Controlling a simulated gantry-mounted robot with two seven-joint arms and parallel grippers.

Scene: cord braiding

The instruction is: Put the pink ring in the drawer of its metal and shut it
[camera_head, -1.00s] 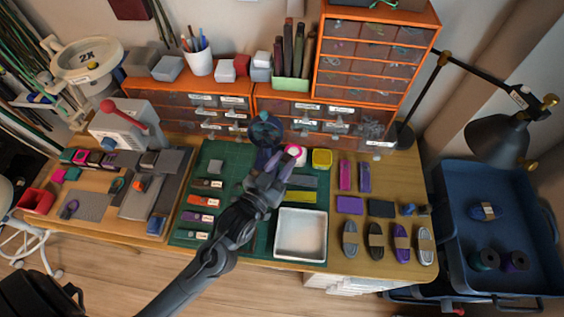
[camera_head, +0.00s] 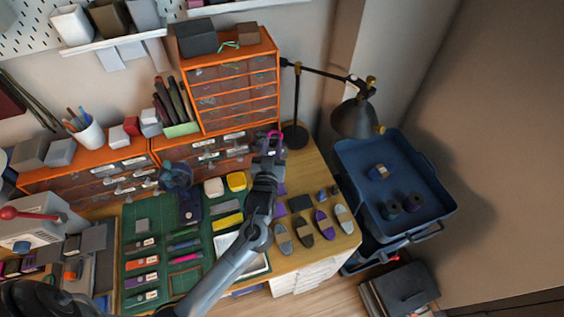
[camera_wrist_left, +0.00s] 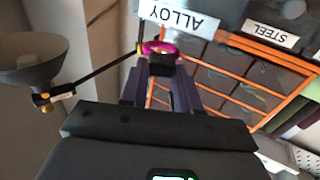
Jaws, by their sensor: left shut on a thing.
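My left gripper (camera_head: 271,146) is shut on the pink ring (camera_head: 274,136) and holds it up at the right end of the low orange drawer unit (camera_head: 160,146). In the left wrist view the ring (camera_wrist_left: 158,47) sits at the dark fingertips (camera_wrist_left: 160,68), just by a drawer front with an upside-down ALLOY label (camera_wrist_left: 178,17). A STEEL label (camera_wrist_left: 270,33) shows beside it. The ring appears outside the drawers, and I cannot tell whether it touches the front. The drawer fronts nearby look shut, though the gripper partly covers the right end. My right gripper is not in view.
A black desk lamp (camera_head: 356,118) stands right of the drawers. A taller orange cabinet (camera_head: 235,85) rises behind. A blue cart (camera_head: 431,172) stands at the right.

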